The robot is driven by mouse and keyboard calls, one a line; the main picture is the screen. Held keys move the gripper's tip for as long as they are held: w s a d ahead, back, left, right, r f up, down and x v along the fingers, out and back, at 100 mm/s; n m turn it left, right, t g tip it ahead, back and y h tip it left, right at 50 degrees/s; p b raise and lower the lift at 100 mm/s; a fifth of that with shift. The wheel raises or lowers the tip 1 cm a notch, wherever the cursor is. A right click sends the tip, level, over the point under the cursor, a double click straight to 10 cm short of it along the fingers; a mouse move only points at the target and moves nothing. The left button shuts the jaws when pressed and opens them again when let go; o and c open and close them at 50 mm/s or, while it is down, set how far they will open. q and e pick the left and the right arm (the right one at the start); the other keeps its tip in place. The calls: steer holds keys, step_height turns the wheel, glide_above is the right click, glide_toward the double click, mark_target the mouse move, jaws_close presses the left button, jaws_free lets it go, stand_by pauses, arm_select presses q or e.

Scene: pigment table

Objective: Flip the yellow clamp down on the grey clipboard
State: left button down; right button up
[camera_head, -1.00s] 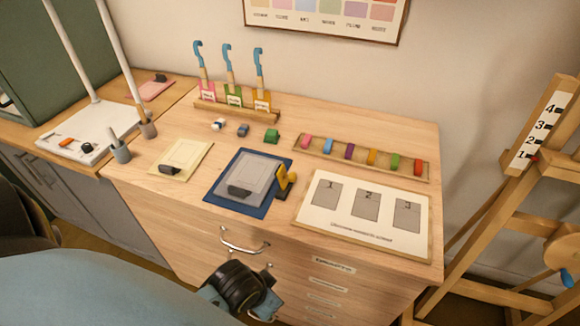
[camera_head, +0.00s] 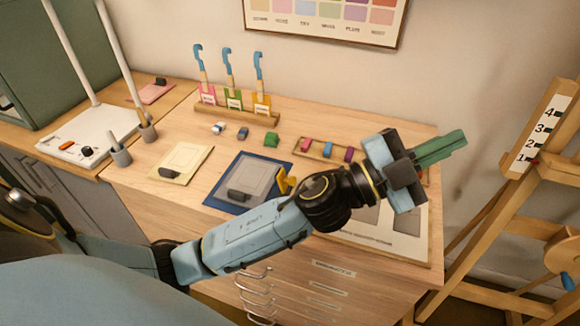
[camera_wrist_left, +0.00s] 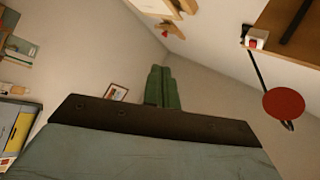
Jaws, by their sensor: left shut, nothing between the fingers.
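The grey clipboard (camera_head: 252,176) lies on a dark blue mat (camera_head: 222,201) on the wooden desk, with a small black piece at its lower edge. The yellow clamp (camera_head: 285,180) stands up at the clipboard's right side, and my left arm hides its lower part. My left gripper (camera_head: 450,148) has green fingers that are shut and empty. It is up and to the right of the clamp, well apart from it, pointing right over the desk's right end. In the left wrist view the green fingers (camera_wrist_left: 163,88) are together, and neither clamp nor clipboard shows. My right gripper is not in view.
A labelled card board lies right of the clipboard, partly under my left arm. A tray of coloured blocks (camera_head: 304,153) is behind it. Upright blue-handled tools stand in a rack (camera_head: 237,112). A wooden easel (camera_head: 540,130) stands at the right.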

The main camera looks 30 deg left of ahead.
arm_select(q)
steer(key=s+d+f+m+g+h, duration=0.1)
steer(key=s+d+f+m+g, duration=0.1)
steer(key=d+m+g, duration=0.4)
steer(key=s+d+f+m+g+h, duration=0.1)
steer(key=s+d+f+m+g, duration=0.15)
steer(key=m+g, duration=0.7)
steer(key=w+a+f+m+g+y, duration=0.2)
steer(key=a+f+y, duration=0.5)
steer(key=f+y, duration=0.25)
steer(key=w+a+r+n+y, duration=0.1)
steer(key=w+a+n+y, duration=0.1)
steer(key=a+y, duration=0.4)
steer(key=w+a+r+n+y, duration=0.1)
steer(key=w+a+y, duration=0.3)
steer(key=a, duration=1.3)
steer(key=shift+w+r+n+y, duration=0.35)
steer(key=shift+w+r+y, duration=0.1)
steer(key=shift+y, duration=0.8)
steer(key=shift+f+t, duration=0.1)
steer(key=shift+t, duration=0.15)
